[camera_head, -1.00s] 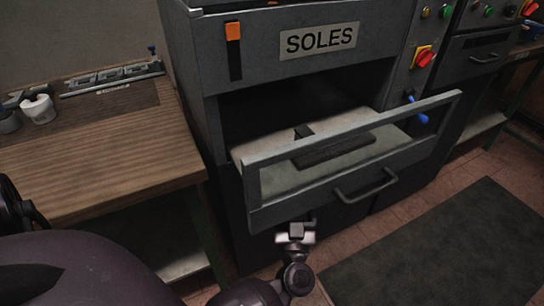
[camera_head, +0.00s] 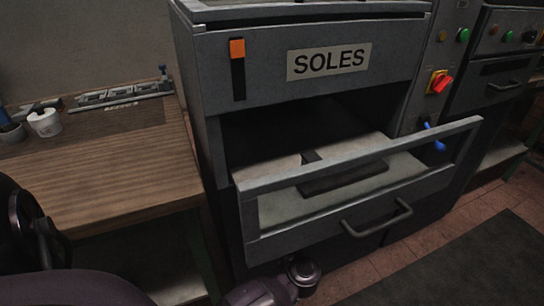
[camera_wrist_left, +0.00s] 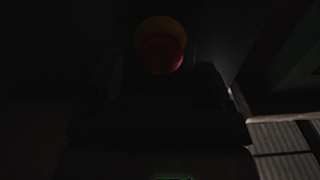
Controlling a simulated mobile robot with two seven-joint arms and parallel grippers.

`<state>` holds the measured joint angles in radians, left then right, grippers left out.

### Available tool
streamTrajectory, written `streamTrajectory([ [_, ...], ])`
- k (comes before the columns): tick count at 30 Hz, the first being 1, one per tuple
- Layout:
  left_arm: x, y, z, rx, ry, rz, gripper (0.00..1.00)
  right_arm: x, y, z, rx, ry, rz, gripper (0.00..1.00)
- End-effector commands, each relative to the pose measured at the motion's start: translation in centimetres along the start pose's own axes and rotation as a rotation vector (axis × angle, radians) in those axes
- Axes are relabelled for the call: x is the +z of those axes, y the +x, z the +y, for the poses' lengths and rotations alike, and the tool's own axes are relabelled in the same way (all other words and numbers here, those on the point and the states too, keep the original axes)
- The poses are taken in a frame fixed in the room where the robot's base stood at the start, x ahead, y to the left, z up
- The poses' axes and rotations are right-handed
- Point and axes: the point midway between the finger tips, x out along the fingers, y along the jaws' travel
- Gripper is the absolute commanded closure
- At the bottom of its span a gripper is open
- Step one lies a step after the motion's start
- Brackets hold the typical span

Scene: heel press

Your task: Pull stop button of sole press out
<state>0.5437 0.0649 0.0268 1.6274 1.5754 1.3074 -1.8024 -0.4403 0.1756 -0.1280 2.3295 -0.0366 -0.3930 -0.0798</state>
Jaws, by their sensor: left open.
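A red button (camera_wrist_left: 161,55) with a yellow-orange collar shows dimly in the left wrist view, at the top middle. My left gripper (camera_wrist_left: 160,82) is a dark shape just below it, open, with its fingers hard to make out. I cannot tell whether the fingers touch the button. In the head view the sole press (camera_head: 225,70) carries a SOLES label, and its drawer (camera_head: 350,190) is pulled out. My left gripper is hidden there; only part of my arm shows below the drawer. My right gripper is not in view.
A red rotary switch (camera_head: 440,82) on a yellow plate and a blue-handled lever (camera_head: 432,134) are on the press's right side. A wooden table (camera_head: 100,170) with a white cup (camera_head: 45,123) stands at the left. A dark mat (camera_head: 450,262) lies on the floor.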

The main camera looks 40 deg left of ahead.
Motion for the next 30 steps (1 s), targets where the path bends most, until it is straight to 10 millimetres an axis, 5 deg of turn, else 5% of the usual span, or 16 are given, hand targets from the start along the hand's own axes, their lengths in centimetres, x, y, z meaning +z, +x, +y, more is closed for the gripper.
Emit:
streamTrajectory([
  [6, 0.2, 2.3, 0.0, 0.001, 0.002, 0.0, 0.25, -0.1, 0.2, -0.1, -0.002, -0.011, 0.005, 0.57],
  [18, -0.1, 2.9, 0.0, 0.001, -0.001, 0.001, 0.25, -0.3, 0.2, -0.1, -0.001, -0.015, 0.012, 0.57],
  [30, 0.0, 2.9, 0.0, 0.001, -0.001, 0.001, 0.85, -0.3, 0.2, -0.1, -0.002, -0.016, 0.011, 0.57],
])
